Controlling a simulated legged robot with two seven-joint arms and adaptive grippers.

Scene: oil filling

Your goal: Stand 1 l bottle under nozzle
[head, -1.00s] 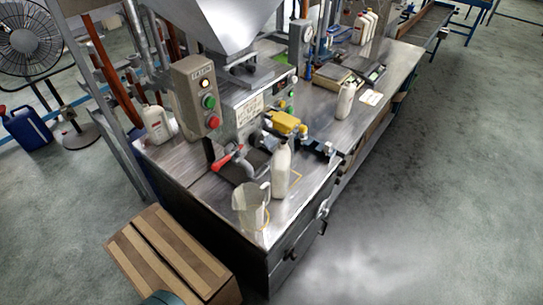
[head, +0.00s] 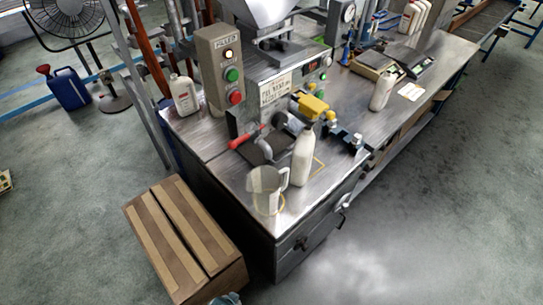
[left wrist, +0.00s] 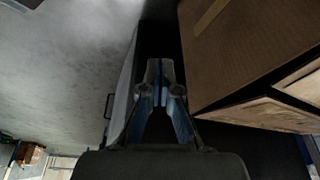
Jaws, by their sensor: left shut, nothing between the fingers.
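A white bottle (head: 303,160) stands upright on the steel bench (head: 215,140), in front of the filling machine. Its neck is close to the yellow valve part (head: 311,105); I cannot tell whether the nozzle is exactly above it. A second white bottle (head: 381,93) stands further right on the bench. A white bottle with a red label (head: 184,95) stands at the left, beside the control box. My left gripper (left wrist: 162,95) is shut and empty in the left wrist view, near the cardboard box (left wrist: 250,60). My right gripper is out of view.
A translucent jug (head: 266,192) stands at the bench's front corner, left of the front bottle. Scales (head: 405,60) and several bottles (head: 415,17) are further back. The cardboard box (head: 180,235) is on the floor left of the bench. Floor to the right is free.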

